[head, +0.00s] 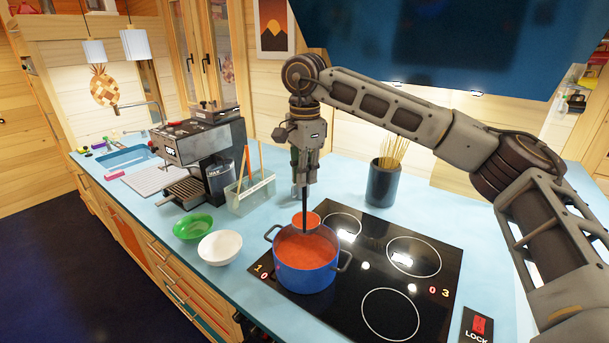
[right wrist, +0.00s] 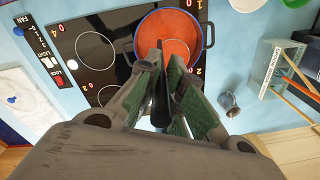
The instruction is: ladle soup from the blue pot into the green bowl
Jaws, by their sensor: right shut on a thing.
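The blue pot (head: 305,277) stands on the front left burner with orange-red soup inside. My right gripper (head: 305,172) points down above the pot and is shut on the dark handle of the ladle (head: 304,205). The ladle hangs upright, and its bowl, showing orange-red soup, is at the pot's far rim; I cannot tell its exact height above the soup. In the right wrist view the fingers (right wrist: 163,85) close on the dark handle, with the pot (right wrist: 209,35) beyond. The green bowl (head: 192,226) sits on the counter left of the pot. My left gripper is not in view.
A white bowl (head: 220,248) stands between the green bowl and the pot. A utensil holder (head: 250,194) and a coffee machine (head: 205,150) stand behind the bowls. A dark vase of dry pasta-like sticks (head: 383,184) stands behind the black cooktop (head: 420,300).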

